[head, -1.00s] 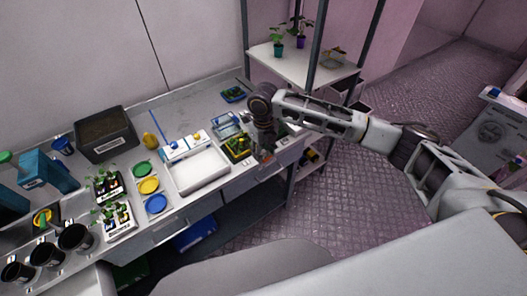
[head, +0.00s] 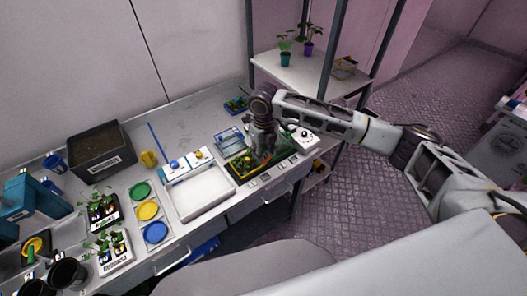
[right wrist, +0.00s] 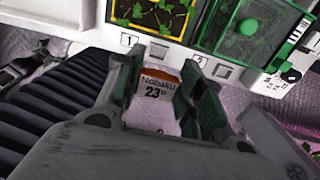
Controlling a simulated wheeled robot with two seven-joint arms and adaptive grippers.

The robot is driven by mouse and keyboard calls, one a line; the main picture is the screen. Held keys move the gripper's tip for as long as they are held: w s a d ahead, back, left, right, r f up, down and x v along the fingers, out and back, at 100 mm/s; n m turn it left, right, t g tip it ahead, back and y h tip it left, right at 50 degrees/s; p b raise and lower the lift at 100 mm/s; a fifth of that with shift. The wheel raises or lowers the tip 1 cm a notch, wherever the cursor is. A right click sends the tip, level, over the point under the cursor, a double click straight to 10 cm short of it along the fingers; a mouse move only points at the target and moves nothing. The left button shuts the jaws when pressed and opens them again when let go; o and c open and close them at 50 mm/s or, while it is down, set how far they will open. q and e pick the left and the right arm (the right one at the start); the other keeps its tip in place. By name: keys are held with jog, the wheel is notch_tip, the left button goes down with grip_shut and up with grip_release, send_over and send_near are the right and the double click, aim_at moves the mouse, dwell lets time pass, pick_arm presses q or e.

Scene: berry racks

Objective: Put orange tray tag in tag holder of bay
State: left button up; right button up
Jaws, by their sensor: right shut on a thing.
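My right gripper (head: 264,150) is over the front of the bench, at the planted trays. In the right wrist view its fingers (right wrist: 158,76) are shut on the orange tray tag (right wrist: 155,90), a white card with an orange top, printed with a name and "23". The front strip below the bays has number plates, "1" (right wrist: 127,40) and "2" (right wrist: 222,71). The tag is just in front of this strip, between those plates; I cannot tell whether it touches a tag holder. The planted tray of one bay (right wrist: 150,16) is behind it. My left gripper is out of view.
A white tray (head: 198,204), coloured discs (head: 148,210) and a dark soil bin (head: 99,166) stand left on the bench. A plant shelf (head: 318,78) rises behind on the right. In the right wrist view, a green-framed tray (right wrist: 242,43) is beside the bay.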

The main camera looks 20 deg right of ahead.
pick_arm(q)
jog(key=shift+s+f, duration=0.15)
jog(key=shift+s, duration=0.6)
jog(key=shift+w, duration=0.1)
pick_arm(e)
jog(key=shift+f, duration=0.15)
jog(key=shift+f+b, duration=0.65)
jog(key=shift+f, duration=0.15)
jog(key=b, duration=0.5)
send_over(264, 174)
jog(key=shift+f, duration=2.15)
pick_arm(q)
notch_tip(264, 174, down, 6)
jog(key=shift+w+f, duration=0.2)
pick_arm(e)
jog(key=shift+a+f, duration=0.1)
jog(key=shift+f, duration=2.05)
